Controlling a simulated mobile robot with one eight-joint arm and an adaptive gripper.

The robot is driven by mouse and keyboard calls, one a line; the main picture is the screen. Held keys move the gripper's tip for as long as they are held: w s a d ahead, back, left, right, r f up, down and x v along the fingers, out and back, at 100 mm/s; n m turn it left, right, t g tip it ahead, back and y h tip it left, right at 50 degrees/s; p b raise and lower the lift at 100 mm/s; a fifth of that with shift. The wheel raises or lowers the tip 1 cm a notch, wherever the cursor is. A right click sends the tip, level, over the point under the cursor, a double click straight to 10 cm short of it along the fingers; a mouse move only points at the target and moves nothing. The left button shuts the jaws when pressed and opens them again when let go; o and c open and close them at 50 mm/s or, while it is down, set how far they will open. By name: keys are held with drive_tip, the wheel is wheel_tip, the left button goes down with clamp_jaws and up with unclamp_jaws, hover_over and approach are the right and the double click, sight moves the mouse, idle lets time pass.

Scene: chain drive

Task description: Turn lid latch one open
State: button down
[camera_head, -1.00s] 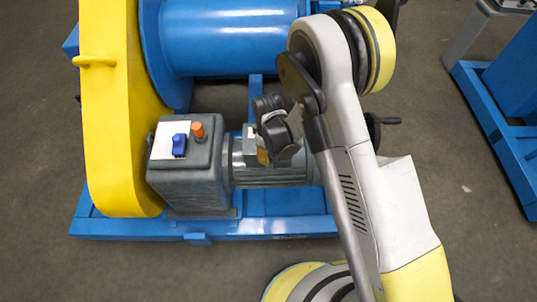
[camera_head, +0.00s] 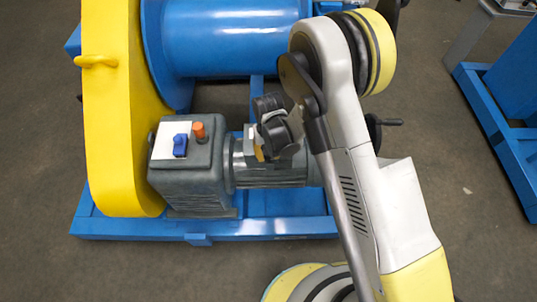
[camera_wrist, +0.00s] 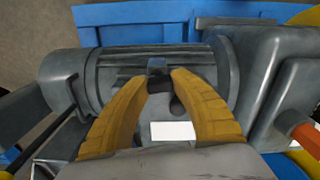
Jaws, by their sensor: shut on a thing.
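In the wrist view, my gripper (camera_wrist: 164,82) has its two yellow fingers on either side of a small dark grey block (camera_wrist: 158,65) on the grey motor (camera_wrist: 125,60). I take this block to be lid latch one; its shape and turned angle are hard to tell. The fingers are shut on it, and they hide part of the surface below. In the head view, the arm reaches down over the grey motor (camera_head: 285,175), and only a bit of my gripper (camera_head: 260,155) shows. The latch is hidden there.
A grey gearbox (camera_head: 190,180) with a blue switch (camera_head: 180,145) and an orange button (camera_head: 198,131) stands left of the motor. A yellow guard (camera_head: 110,120) and a blue drum (camera_head: 225,40) are close by. All stand on a blue base frame (camera_head: 120,227).

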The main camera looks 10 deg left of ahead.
drive_tip(key=shift+m, duration=0.9)
drive_tip(key=c, duration=1.1)
unclamp_jaws()
drive_tip(key=shift+o, duration=0.2)
drive_tip(key=shift+r, duration=0.1)
wheel_tip(320, 180, up, 12)
